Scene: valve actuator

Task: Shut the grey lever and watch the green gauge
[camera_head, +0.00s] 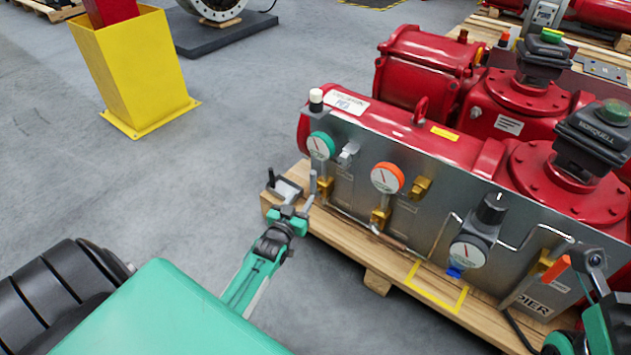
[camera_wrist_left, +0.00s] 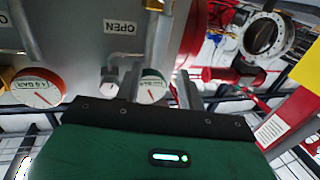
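The green gauge (camera_head: 320,146) is a round dial with a green rim at the left end of the grey metal panel. It also shows in the left wrist view (camera_wrist_left: 152,88), partly hidden by my gripper's body. The grey lever (camera_head: 347,153) is a small light-grey handle just right of the green gauge. My left gripper (camera_head: 298,190) is below and left of both, apart from them, its fingers spread and empty. My right gripper (camera_head: 594,260) is at the right edge, near an orange handle (camera_head: 555,268); its fingers are not clear.
An orange-rimmed gauge (camera_head: 387,178) and a white gauge (camera_head: 467,255) sit further right on the panel (camera_head: 430,215). The red actuator (camera_head: 380,125) rests on a wooden pallet (camera_head: 345,243). A yellow post base (camera_head: 140,75) stands at the upper left. Open floor lies between.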

